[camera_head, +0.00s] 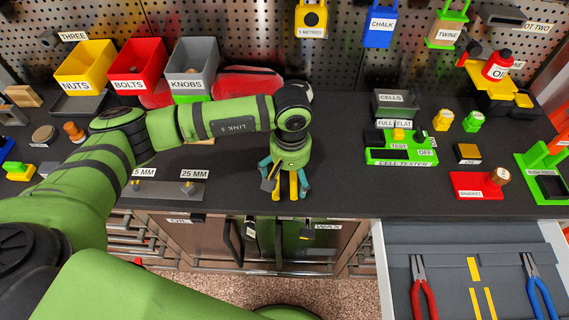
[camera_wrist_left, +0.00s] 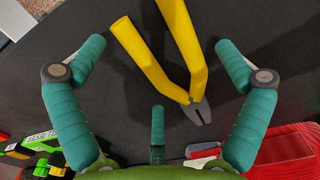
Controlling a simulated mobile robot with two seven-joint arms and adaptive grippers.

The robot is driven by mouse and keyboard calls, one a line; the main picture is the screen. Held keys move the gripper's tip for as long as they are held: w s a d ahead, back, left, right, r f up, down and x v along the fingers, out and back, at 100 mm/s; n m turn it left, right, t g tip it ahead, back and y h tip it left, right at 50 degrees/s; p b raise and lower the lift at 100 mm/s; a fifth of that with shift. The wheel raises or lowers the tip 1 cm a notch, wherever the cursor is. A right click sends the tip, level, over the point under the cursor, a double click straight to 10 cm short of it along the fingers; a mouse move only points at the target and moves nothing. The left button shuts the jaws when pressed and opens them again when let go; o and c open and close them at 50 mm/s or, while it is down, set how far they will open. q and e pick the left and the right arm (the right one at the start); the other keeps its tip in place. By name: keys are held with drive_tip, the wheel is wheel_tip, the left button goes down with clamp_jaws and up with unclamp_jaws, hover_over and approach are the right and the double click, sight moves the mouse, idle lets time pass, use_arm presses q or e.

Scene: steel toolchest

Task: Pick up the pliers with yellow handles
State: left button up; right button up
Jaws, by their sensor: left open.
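The pliers with yellow handles (camera_wrist_left: 150,55) lie on the dark worktop in the left wrist view, grey jaws toward the bottom and handles spread toward the top. In the head view a piece of their yellow handle (camera_head: 293,186) shows between the fingers; the rest is hidden by the gripper. My left gripper (camera_head: 284,184) points down over them near the worktop's front edge. Its teal fingers are spread in the left wrist view (camera_wrist_left: 157,62), with the pliers between them and no finger visibly closed on them. My right gripper is not in view.
An open drawer (camera_head: 459,233) at the lower right holds red-handled pliers (camera_head: 422,287) and blue-handled pliers (camera_head: 539,287), with yellow marks between. Bins, including a yellow one (camera_head: 86,64), stand at the back left. A green cell tester (camera_head: 401,150) stands right of my gripper.

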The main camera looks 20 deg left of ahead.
use_arm(q)
drive_tip(key=shift+f, duration=0.15)
drive_tip(key=c, duration=1.2)
drive_tip(key=shift+o, duration=0.2)
